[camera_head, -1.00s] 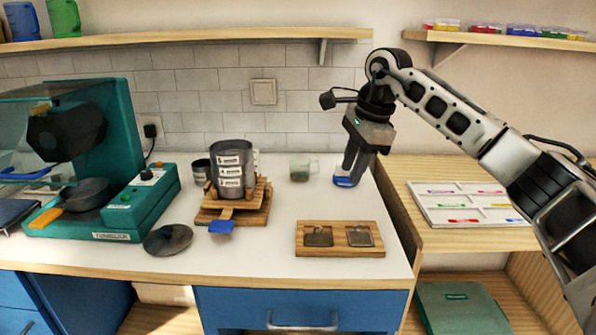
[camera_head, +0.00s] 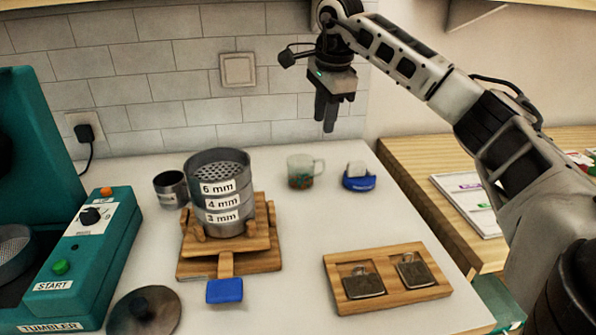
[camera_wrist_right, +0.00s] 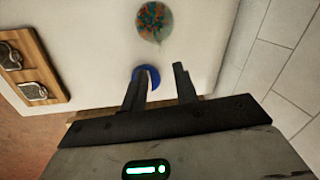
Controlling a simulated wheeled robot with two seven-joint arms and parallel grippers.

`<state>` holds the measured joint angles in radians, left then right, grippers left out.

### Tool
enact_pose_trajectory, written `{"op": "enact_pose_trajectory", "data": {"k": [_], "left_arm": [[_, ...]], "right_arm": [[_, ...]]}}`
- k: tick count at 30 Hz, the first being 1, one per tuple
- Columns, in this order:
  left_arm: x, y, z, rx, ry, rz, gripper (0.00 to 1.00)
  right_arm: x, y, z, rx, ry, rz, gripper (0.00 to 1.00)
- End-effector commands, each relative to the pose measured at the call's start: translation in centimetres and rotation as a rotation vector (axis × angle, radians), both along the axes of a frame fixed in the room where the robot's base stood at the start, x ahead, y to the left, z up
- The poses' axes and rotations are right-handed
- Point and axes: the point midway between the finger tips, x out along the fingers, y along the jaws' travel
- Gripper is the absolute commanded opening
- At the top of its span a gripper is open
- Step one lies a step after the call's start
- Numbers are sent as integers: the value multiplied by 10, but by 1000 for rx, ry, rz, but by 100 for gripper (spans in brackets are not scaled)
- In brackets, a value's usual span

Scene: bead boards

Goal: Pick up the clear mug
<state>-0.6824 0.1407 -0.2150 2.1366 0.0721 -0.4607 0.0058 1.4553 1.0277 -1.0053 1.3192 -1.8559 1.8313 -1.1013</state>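The clear mug (camera_head: 300,172) stands upright on the white counter, with colourful beads inside and its handle to the right. It also shows from above in the right wrist view (camera_wrist_right: 154,21), ahead of my fingers. My right gripper (camera_head: 326,125) is above the counter, up and to the right of the mug in the head view, and clear of it. In the right wrist view the two fingers (camera_wrist_right: 158,78) are apart with nothing held between them. My left gripper is not in view.
A small blue-based item (camera_head: 358,178) stands right of the mug. Left are the stacked sieves (camera_head: 219,192) on a wooden stand and a dark cup (camera_head: 171,189). A wooden tray (camera_head: 388,300) with two metal plates lies in front. The tiled wall (camera_head: 190,70) is behind.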

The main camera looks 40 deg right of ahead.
Motion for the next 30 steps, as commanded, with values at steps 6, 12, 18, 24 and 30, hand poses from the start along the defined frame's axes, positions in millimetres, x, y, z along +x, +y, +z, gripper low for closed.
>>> {"op": "enact_pose_trajectory", "data": {"k": [6,12,18,24,30], "left_arm": [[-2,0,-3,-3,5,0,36],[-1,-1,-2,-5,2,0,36],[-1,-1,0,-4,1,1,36],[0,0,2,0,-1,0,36],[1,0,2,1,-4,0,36]], "right_arm": [[8,-3,-49,-1,5,1,30],[13,-4,-70,0,1,1,30],[16,-6,-87,0,3,0,30],[21,-9,-115,0,3,1,30],[23,-10,-124,0,0,1,30]]}}
